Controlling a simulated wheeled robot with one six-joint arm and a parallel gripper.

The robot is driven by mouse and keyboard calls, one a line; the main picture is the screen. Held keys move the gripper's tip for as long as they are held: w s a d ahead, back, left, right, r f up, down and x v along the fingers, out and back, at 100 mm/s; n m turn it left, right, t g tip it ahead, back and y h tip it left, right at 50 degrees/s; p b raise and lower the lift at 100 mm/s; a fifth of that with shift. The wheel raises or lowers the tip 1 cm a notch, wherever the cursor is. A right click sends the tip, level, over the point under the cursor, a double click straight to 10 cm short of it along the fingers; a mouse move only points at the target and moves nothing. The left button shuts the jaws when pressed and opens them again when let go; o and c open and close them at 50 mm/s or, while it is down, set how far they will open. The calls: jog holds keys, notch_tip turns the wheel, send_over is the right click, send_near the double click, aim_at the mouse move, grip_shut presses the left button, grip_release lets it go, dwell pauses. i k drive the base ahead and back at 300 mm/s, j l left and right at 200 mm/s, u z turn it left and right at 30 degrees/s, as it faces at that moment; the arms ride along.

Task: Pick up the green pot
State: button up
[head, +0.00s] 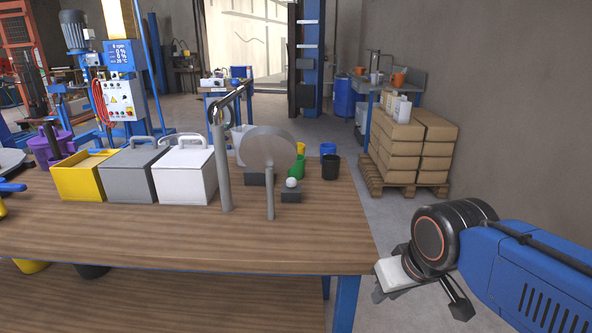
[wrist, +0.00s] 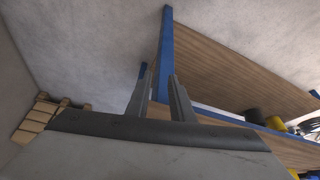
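The green pot (head: 297,168) stands on the wooden workbench (head: 325,230), toward its far right part in the head view. The green pot cannot be made out in the wrist view.
A black pot (head: 330,167), a blue pot (head: 327,149) and a yellow pot (head: 301,148) stand near the green one. A metal post (head: 222,165) and white, grey and yellow boxes (head: 85,178) stand left. Stacked cartons (head: 398,150) stand behind right. The bench's front right is clear.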

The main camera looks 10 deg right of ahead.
aim_at(297, 171)
jog(key=i+l+z, duration=0.35)
jog(key=l, duration=0.3)
jog(key=i+l+z, duration=0.35)
jog(key=i+l, duration=0.1)
jog(key=l, duration=0.15)
